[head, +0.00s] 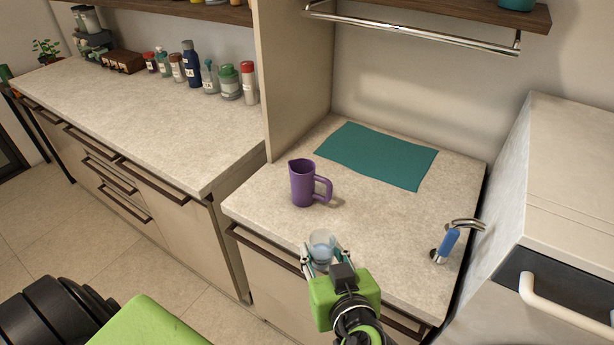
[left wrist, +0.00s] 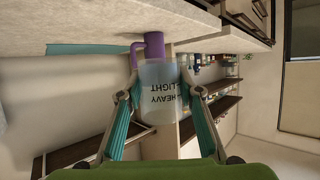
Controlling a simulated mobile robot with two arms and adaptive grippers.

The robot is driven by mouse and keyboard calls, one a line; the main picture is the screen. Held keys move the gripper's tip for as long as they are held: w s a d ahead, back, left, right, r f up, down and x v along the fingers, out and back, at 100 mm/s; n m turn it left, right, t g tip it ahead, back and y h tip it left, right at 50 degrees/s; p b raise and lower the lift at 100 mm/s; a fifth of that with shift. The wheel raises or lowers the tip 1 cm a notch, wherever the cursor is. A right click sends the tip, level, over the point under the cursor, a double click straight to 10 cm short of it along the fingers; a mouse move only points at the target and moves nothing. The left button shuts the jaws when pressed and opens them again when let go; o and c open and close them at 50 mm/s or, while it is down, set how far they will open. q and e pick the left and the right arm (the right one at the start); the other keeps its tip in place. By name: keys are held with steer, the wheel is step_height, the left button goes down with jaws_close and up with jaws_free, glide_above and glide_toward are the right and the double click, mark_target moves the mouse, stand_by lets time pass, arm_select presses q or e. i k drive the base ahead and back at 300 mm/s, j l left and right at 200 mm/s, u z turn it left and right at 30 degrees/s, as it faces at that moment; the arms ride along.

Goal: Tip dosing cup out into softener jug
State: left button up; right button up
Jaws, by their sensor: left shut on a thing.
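The softener jug (head: 303,184) is purple with a handle on its right side. It stands upright on the counter, and it also shows in the left wrist view (left wrist: 154,46). The dosing cup (head: 321,246) is clear and pale, with "LIGHT" and "HEAVY" printed on it in the left wrist view (left wrist: 160,92). My left gripper (head: 320,262) is shut on the cup, with a finger on either side. It holds the cup near the counter's front edge, in front of the jug and apart from it. I cannot make out what is inside the cup or jug. My right gripper is not in view.
A teal mat (head: 376,155) lies behind the jug. A faucet with a blue part (head: 447,243) is at the right of the counter (head: 385,225). A tall panel (head: 292,75) separates the left counter, where several bottles stand. A metal rail (head: 415,32) hangs above.

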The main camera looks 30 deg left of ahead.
mark_target(303, 178)
steer(key=j+z, duration=0.1)
steer(key=z, duration=0.55)
steer(key=j+z, duration=0.25)
steer(key=k+j+z, duration=0.25)
steer(key=j, duration=0.2)
steer(key=j+z, duration=0.2)
steer(key=j, duration=0.15)
steer(key=k+j+z, duration=0.25)
steer(key=k+j, duration=0.2)
steer(key=j, duration=0.25)
steer(key=k+j+z, duration=0.15)
steer(key=j, duration=0.3)
steer(key=k+j, duration=0.35)
steer(key=j, duration=0.3)
steer(key=k+j, duration=0.1)
steer(key=j, duration=0.25)
steer(key=i+l, duration=0.1)
steer(key=i, duration=0.15)
steer(key=z, duration=0.05)
